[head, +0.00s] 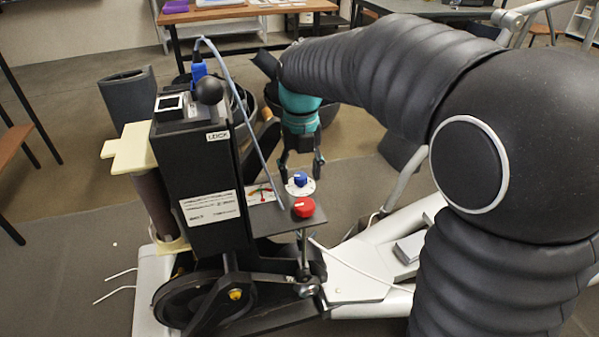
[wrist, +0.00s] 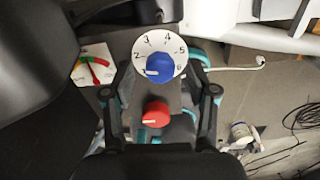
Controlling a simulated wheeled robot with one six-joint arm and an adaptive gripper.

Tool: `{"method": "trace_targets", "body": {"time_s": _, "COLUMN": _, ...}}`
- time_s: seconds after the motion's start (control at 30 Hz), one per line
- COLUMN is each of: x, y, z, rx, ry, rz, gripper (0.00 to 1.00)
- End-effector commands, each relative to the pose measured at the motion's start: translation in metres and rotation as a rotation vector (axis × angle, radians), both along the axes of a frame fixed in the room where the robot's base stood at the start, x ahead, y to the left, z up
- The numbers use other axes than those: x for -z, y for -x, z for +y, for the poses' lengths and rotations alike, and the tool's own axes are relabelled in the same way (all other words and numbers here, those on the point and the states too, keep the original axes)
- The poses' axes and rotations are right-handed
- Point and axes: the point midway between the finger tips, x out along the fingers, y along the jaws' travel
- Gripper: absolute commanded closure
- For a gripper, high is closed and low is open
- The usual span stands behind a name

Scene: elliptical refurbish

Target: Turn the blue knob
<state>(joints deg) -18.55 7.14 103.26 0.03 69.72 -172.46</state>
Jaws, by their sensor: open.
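The blue knob (head: 299,179) sits on a white numbered dial (head: 294,190) on a small black panel of the elliptical machine. In the wrist view the blue knob (wrist: 161,69) is in the upper middle, and its white pointer mark points left, near the low end of the dial (wrist: 178,48). My gripper (head: 302,165) is open and points down at the blue knob in the head view. In the wrist view my gripper's fingers (wrist: 160,92) stand on either side below the knob, apart from it. I cannot tell the exact height of the fingertips above it.
A red knob (head: 304,207) is close in front of the blue one; it also shows in the wrist view (wrist: 156,114). A gauge (head: 262,193) is left of the dial. A blue cable (head: 240,95) arches over the panel, and a black console (head: 195,170) rises at left.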

Motion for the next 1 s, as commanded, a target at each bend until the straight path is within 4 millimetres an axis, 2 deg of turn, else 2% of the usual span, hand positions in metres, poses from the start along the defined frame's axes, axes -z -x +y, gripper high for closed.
{"method": "trace_targets", "body": {"time_s": 0.17, "x": -0.026, "y": 0.000, "z": 0.001, "rx": -0.001, "ry": -0.002, "rz": -0.005, "gripper": 0.42}}
{"method": "trace_targets", "body": {"time_s": 0.4, "x": -0.074, "y": 0.000, "z": 0.001, "rx": -0.001, "ry": 0.000, "rz": -0.002, "gripper": 0.42}}
{"method": "trace_targets", "body": {"time_s": 0.6, "x": -0.103, "y": 0.000, "z": 0.001, "rx": -0.001, "ry": 0.000, "rz": -0.001, "gripper": 0.42}}
{"method": "trace_targets", "body": {"time_s": 0.8, "x": -0.114, "y": 0.001, "z": 0.001, "rx": -0.001, "ry": 0.000, "rz": 0.002, "gripper": 0.42}}
{"method": "trace_targets", "body": {"time_s": 1.0, "x": -0.115, "y": 0.001, "z": 0.000, "rx": -0.001, "ry": 0.001, "rz": 0.003, "gripper": 0.42}}
